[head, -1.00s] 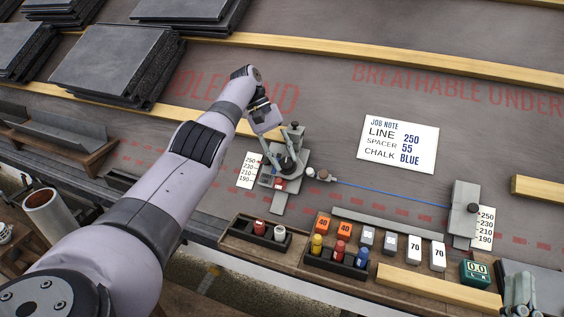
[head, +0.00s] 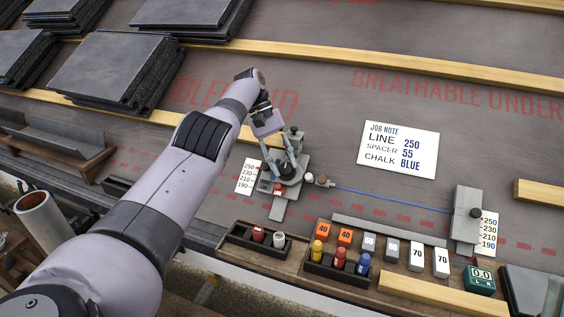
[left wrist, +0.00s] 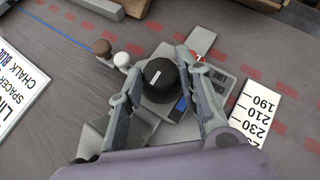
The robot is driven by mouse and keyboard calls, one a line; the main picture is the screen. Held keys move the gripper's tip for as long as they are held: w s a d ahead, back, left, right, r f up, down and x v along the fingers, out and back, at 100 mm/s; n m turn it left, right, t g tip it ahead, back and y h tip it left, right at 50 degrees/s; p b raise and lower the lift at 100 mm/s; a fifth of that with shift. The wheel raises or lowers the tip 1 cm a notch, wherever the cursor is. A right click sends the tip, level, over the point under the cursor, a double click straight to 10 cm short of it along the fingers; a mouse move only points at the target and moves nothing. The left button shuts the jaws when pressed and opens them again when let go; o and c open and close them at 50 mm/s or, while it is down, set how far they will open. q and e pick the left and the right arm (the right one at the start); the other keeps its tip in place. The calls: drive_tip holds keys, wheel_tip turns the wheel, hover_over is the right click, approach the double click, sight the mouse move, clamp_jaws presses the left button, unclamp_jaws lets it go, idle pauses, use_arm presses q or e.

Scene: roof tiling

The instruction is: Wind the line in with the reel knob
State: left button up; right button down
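The reel knob (left wrist: 158,84) is a round black knob with a white mark, on the grey left line unit (head: 277,211). My left gripper (head: 279,166) is over that unit. In the left wrist view its two fingers (left wrist: 160,62) stand apart on either side of the knob, with narrow gaps; firm contact is not visible. The blue line (head: 390,199) stretches from beside the left unit to the grey right unit (head: 465,220).
Printed scales (head: 247,176) stand by both units. The job note (head: 398,150) lies behind the line. A green display (head: 479,280) stands at the right. Slate stacks (head: 120,65) lie at upper left.

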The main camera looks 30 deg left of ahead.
use_arm(q)
drive_tip(key=o, duration=0.4)
drive_tip(key=shift+f, duration=0.1)
idle(0.3)
